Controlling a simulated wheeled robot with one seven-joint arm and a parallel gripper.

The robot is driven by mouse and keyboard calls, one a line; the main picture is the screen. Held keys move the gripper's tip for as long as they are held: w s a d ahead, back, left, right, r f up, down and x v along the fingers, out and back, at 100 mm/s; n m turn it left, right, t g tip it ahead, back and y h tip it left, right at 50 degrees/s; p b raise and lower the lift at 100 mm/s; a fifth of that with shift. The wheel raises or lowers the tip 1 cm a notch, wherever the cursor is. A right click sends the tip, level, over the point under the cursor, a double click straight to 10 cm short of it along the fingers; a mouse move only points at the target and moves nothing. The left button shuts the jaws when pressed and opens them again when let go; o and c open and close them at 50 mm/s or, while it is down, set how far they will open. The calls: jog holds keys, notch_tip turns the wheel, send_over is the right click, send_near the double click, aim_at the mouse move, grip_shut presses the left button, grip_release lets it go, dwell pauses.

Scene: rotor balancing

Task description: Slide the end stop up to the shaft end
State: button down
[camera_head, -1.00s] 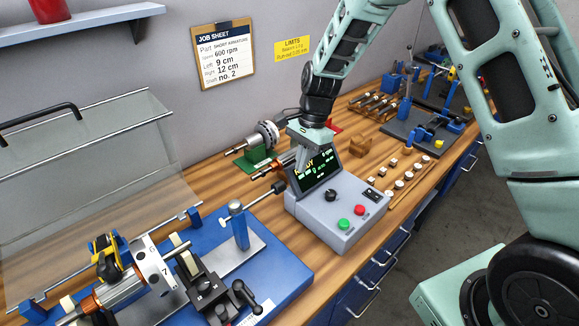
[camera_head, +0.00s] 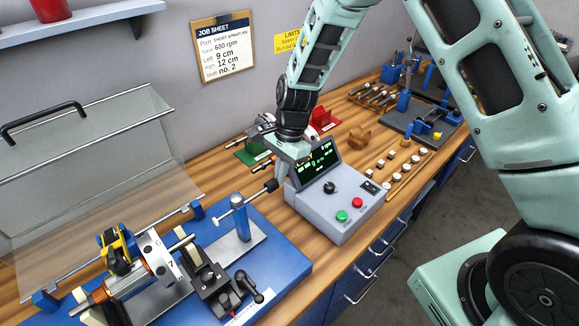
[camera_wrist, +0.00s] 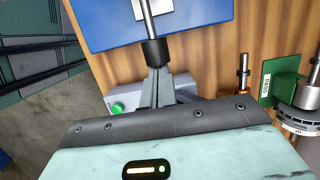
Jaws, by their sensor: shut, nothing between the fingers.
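The end stop is a blue post (camera_head: 240,220) with a steel rod through its top and a black knob (camera_head: 272,185) on the rod's right end. The rotor's steel shaft end (camera_head: 186,240) points toward the rod's left tip, and a gap shows between them. My gripper (camera_head: 279,180) is shut and empty, just behind the knob. In the wrist view, the shut fingertips (camera_wrist: 156,70) are at the black knob (camera_wrist: 155,52), in line with the rod; contact looks likely, but I cannot be sure.
A grey control box (camera_head: 335,205) with green and red buttons stands close beside my gripper. A clear hinged guard (camera_head: 90,165) is behind the blue balancing machine (camera_head: 275,270). A green stand (camera_head: 250,154) and small weights (camera_head: 395,165) lie farther back on the bench.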

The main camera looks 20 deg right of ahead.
jog(key=a, duration=0.1)
jog(key=s+a, duration=0.1)
jog(key=a, duration=0.1)
jog(key=s+a, duration=0.1)
jog(key=shift+a, duration=0.25)
jog(key=shift+w, duration=0.1)
